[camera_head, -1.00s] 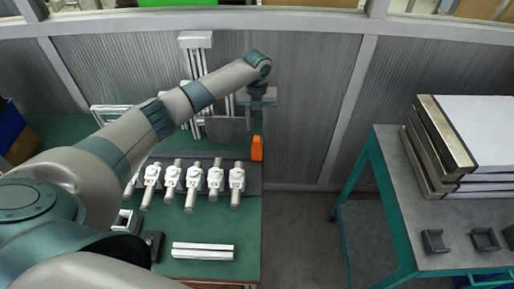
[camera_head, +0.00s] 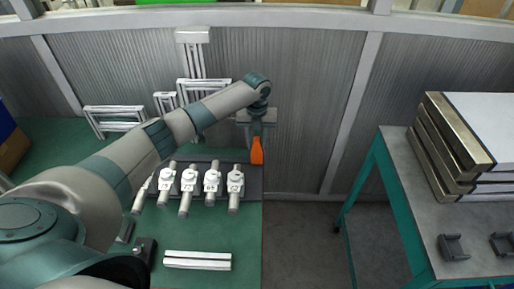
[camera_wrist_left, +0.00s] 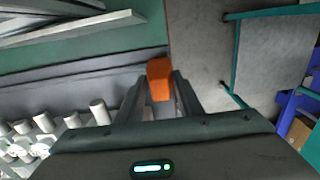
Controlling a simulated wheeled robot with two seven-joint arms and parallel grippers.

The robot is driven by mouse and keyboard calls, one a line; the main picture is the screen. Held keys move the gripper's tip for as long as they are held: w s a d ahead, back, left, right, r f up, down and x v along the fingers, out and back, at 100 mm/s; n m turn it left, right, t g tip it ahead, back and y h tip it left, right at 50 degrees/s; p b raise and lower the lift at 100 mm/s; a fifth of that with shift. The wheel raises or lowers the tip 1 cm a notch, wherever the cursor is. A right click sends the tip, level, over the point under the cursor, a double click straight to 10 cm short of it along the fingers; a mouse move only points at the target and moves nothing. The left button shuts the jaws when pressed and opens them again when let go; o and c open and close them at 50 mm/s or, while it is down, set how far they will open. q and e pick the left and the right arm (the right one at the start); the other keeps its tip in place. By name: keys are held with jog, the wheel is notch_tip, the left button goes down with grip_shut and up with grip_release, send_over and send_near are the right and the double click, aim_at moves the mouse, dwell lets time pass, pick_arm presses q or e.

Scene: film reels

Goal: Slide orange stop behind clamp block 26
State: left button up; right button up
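The orange stop (camera_head: 257,152) stands at the right end of the dark strip near the table's right edge. It also shows in the left wrist view (camera_wrist_left: 160,78). My left gripper (camera_head: 257,136) is lowered over it from above. In the wrist view the fingers (camera_wrist_left: 160,92) are open, one on each side of the stop; contact cannot be told. Several white clamp blocks with grey cylinders stand in a row on the strip, left of the stop. The rightmost clamp block (camera_head: 235,182) is nearest to it. My right gripper is not in view.
The dark strip (camera_head: 250,190) lies on the green table (camera_head: 245,245). A white bar (camera_head: 198,260) lies at the front, and white frames (camera_head: 115,118) stand behind my left arm. A ribbed wall runs behind. A gap separates this table from the grey one (camera_head: 405,180) with stacked cases.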

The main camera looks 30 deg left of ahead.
pick_arm(q)
grip_shut()
jog(key=shift+a, duration=0.1)
jog(key=s+a+p, duration=0.2)
jog(key=s+a, duration=0.2)
jog(key=a, duration=0.5)
jog(key=s+a+p, duration=0.1)
jog(key=s+a, duration=0.3)
jog(key=a, duration=0.5)
jog(key=shift+s+p, duration=0.35)
dwell(1.3)
